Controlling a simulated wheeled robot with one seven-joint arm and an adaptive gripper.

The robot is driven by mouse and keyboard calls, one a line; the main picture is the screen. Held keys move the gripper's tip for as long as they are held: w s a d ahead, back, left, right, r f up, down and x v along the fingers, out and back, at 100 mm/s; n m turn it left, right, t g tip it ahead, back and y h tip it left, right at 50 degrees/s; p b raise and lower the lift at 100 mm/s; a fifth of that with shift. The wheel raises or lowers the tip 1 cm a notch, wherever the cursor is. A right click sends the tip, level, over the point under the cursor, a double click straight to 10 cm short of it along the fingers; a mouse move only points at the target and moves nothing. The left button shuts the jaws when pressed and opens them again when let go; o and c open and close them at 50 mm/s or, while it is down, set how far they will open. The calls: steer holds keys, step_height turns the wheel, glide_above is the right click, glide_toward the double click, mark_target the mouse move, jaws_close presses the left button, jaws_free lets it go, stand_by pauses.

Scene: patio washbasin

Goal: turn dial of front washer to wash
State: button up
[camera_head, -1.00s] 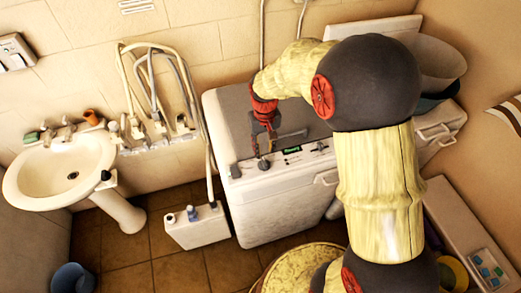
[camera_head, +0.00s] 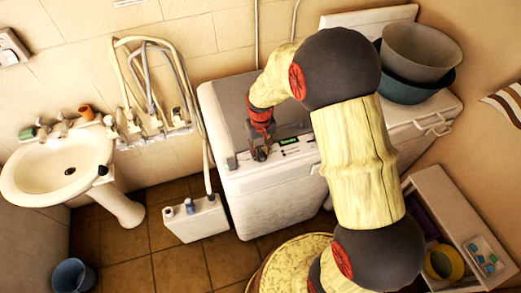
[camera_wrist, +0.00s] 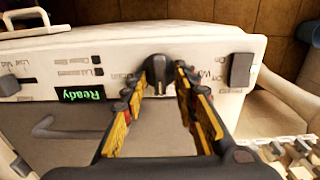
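The front washer (camera_head: 268,195) is a white top-loader with a grey lid, below my arm in the head view. Its control panel (camera_wrist: 215,45) has a green "Ready" display (camera_wrist: 80,94) and printed labels, seen upside down in the wrist view. A dark round dial (camera_wrist: 157,66) sits on the panel between my fingertips. My gripper (camera_wrist: 159,80) is open, with one finger on each side of the dial; I cannot tell whether they touch it. In the head view my gripper (camera_head: 259,153) hides the dial.
Another white machine (camera_head: 425,120) carries stacked bowls (camera_head: 415,60). A washbasin (camera_head: 95,150), hoses (camera_head: 150,75) and a white jug (camera_head: 196,222) are at the left. Tiled floor left of the washer is mostly clear.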

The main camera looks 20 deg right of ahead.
steer(key=shift+c, duration=1.2)
steer(key=c, duration=0.4)
jaws_close()
steer(key=shift+n, duration=0.3)
steer(key=n, duration=0.3)
steer(key=shift+a+n, duration=0.1)
steer(key=shift+n, duration=0.3)
steer(key=n, duration=0.3)
steer(key=shift+n+b, duration=0.3)
steer(key=shift+b, duration=0.05)
steer(key=n, duration=0.4)
steer(key=shift+s+a, duration=0.1)
steer(key=shift+n, duration=1.9)
